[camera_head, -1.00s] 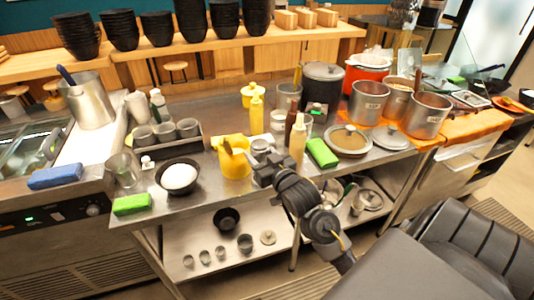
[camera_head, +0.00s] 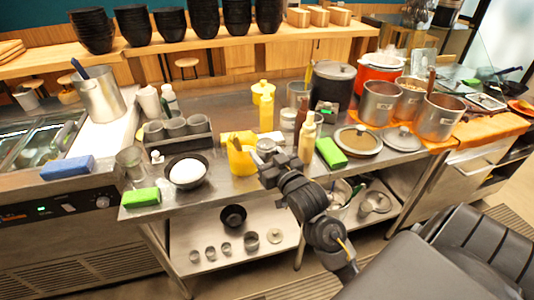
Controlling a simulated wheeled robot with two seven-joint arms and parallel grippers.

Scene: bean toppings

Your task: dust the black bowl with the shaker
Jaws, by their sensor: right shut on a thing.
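The black bowl (camera_head: 190,156) stands on the steel counter at centre left, with a white rounded mound (camera_head: 187,171) in it. My right gripper (camera_head: 270,155) is above the counter's front part, to the right of the bowl and just beside the yellow container. It is shut on a small grey, round-topped thing that looks like the shaker (camera_head: 267,145). The shaker's lower part is hidden by the gripper, and its tilt is hard to tell. My left gripper is out of view.
A yellow container (camera_head: 241,161) stands between bowl and gripper. A pale squeeze bottle (camera_head: 307,140) and a green block (camera_head: 331,153) are to the right. A glass (camera_head: 131,163) and another green block (camera_head: 141,197) are left of the bowl. Steel pots (camera_head: 378,102) stand at the right.

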